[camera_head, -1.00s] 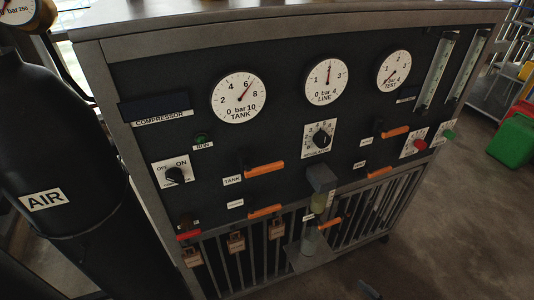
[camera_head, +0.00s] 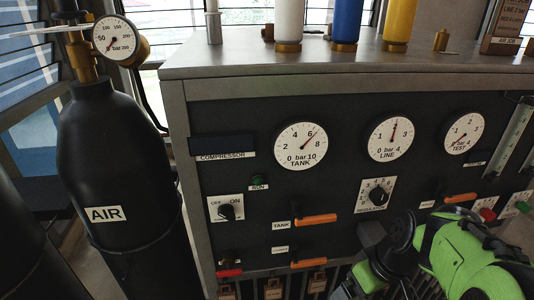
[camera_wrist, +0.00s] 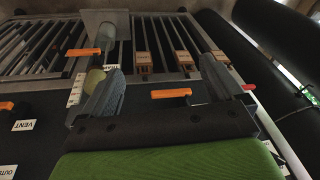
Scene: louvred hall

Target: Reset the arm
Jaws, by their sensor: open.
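My gripper (camera_wrist: 158,66) is open in the wrist view, its two grey fingers spread with nothing held between them. An orange lever handle (camera_wrist: 171,93) shows in the gap between the fingers; I cannot tell how close it is. In the head view my green and black arm (camera_head: 460,258) reaches in from the lower right, in front of the lower right of the dark control panel (camera_head: 245,170). The fingers cannot be made out clearly there.
The panel carries a tank gauge (camera_head: 301,146), a line gauge (camera_head: 390,139), a test gauge (camera_head: 464,133), a compressor switch (camera_head: 227,211) and orange levers. A black air cylinder (camera_head: 110,165) stands at left. A slatted grille (camera_wrist: 60,45) with tags shows in the wrist view.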

